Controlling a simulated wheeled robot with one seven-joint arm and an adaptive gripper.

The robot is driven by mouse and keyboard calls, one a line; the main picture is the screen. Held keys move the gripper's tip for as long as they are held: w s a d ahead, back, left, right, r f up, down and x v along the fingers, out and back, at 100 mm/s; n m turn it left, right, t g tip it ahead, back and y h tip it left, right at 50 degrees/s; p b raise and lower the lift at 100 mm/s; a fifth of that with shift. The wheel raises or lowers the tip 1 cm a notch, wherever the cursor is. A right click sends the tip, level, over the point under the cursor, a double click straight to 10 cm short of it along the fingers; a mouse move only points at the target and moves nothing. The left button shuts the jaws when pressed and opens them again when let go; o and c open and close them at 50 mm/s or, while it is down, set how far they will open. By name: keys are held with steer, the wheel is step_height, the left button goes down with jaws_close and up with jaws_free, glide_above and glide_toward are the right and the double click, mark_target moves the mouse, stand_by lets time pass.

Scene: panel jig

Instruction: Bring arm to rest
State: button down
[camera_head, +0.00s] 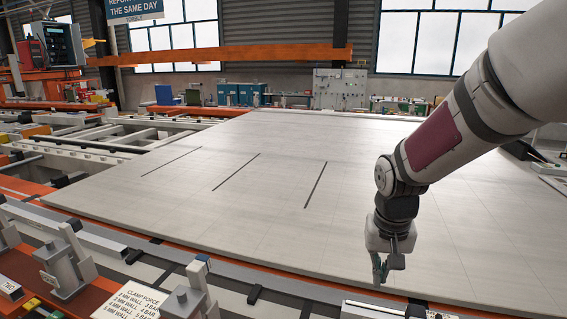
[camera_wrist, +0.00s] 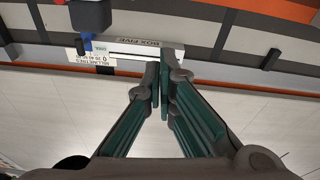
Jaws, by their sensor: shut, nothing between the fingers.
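My gripper (camera_head: 381,275) hangs from my arm at the right of the head view, pointing down over the near edge of the large pale panel (camera_head: 255,225). In the wrist view my gripper (camera_wrist: 161,80) shows its two green-lined fingers with the tips together and nothing between them. My arm reaches in from the upper right of the head view and bends downward at the wrist. The tips appear apart from the panel, though the exact height cannot be told.
Clamps (camera_head: 68,262) stand along the near rail at the lower left. An orange beam (camera_head: 230,54) crosses the back. Three dark strips mark the otherwise clear panel.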

steer(key=s+r+n+t, duration=0.1)
steer(key=s+r, duration=0.5)
steer(key=s, duration=0.4)
steer(key=s+r+n+t, duration=0.1)
steer(key=s+r+t, duration=0.1)
steer(key=s+r, duration=0.5)
steer(key=shift+s+a+t+y, duration=0.3)
steer(key=shift+s+a, duration=0.05)
steer(key=shift+s, duration=1.95)
